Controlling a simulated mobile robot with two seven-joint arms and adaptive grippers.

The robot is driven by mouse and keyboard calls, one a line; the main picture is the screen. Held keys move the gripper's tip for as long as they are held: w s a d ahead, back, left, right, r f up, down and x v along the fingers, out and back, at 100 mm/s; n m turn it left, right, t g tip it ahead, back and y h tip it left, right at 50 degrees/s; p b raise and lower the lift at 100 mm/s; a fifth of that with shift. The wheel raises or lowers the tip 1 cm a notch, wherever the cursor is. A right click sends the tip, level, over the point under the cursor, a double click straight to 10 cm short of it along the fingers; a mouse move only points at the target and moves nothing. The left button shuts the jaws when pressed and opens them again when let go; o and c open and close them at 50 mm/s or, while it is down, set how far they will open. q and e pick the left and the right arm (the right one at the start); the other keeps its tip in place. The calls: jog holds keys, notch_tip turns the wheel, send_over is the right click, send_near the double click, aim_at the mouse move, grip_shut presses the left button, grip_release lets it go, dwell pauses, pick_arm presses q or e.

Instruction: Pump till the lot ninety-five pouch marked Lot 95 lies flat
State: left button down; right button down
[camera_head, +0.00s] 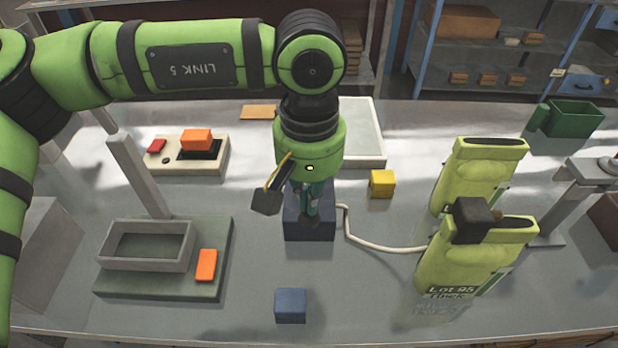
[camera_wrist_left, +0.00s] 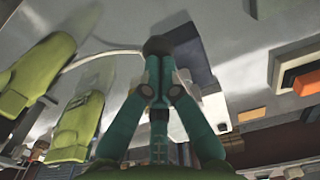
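The yellow-green pouch marked Lot 95 (camera_head: 465,265) stands at the right with a rounded, bulging front. A black block (camera_head: 472,220) sits at its top. A pale hose (camera_head: 375,246) runs from it to a dark blue pump block (camera_head: 310,228). My left gripper (camera_head: 311,215) points down over the pump block, its fingers together. In the left wrist view, a dark round knob (camera_wrist_left: 157,45) shows at the fingertips; I cannot tell whether it is gripped or only touched. The pouches also show there, but I cannot read a label. My right gripper is out of view.
A second yellow-green pouch (camera_head: 485,170) stands behind. A yellow cube (camera_head: 382,183) and a blue cube (camera_head: 290,305) lie near the pump. A grey frame on a green base (camera_head: 163,285) and a box with orange parts (camera_head: 215,165) stand left. The front centre is mostly clear.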

pick_arm(q)
jog(key=shift+w+r+p, duration=0.15)
jog(key=shift+r+p, duration=0.55)
jog(key=shift+r, duration=0.6)
dwell(0.6)
jog(key=shift+r, duration=0.4)
jog(key=shift+r+p, duration=1.6)
jog(key=shift+r, duration=1)
